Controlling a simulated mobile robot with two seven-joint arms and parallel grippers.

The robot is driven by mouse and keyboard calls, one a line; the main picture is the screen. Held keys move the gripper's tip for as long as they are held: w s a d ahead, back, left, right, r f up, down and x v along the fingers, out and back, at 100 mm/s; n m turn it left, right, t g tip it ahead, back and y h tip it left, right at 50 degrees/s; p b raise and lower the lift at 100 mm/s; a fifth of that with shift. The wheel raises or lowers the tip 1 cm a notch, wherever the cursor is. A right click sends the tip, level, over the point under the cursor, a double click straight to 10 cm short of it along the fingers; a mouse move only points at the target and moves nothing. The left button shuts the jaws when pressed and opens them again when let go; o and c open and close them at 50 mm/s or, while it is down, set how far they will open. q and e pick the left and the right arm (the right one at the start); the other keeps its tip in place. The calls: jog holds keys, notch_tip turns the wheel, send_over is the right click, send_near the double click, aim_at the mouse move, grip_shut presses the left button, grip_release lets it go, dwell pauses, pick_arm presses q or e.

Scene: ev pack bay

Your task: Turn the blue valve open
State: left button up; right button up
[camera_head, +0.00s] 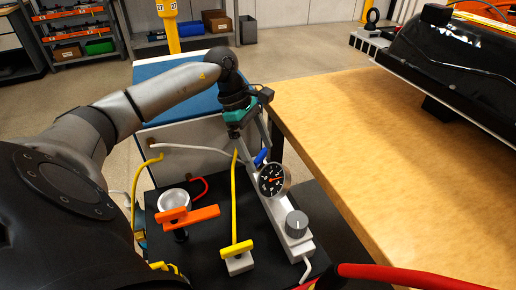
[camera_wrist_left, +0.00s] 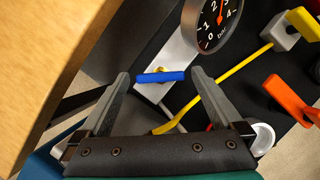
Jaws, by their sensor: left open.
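The blue valve handle (camera_head: 261,157) sits at the far end of a grey manifold bar (camera_head: 300,246), just beyond the gauge. In the left wrist view the blue handle (camera_wrist_left: 160,77) is a short bar lying across the picture, with a brass-coloured centre. My left gripper (camera_head: 251,142) points down over it and is open. In the left wrist view one finger is on each side of the handle, with a small gap at each end. I cannot tell whether the fingertips are down at the handle's height. My right gripper is out of view.
A pressure gauge (camera_head: 272,180) and a grey knob (camera_head: 296,224) are on the same bar. Orange (camera_head: 188,216) and yellow (camera_head: 237,249) handles stand to the left, with hoses around. A wooden bench (camera_head: 340,130) is close on the right, bearing a black pack (camera_head: 455,65).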

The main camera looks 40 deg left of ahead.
pick_arm(q)
jog(key=shift+f, duration=0.1)
jog(key=shift+c, duration=0.2)
jog(key=c, duration=1.2)
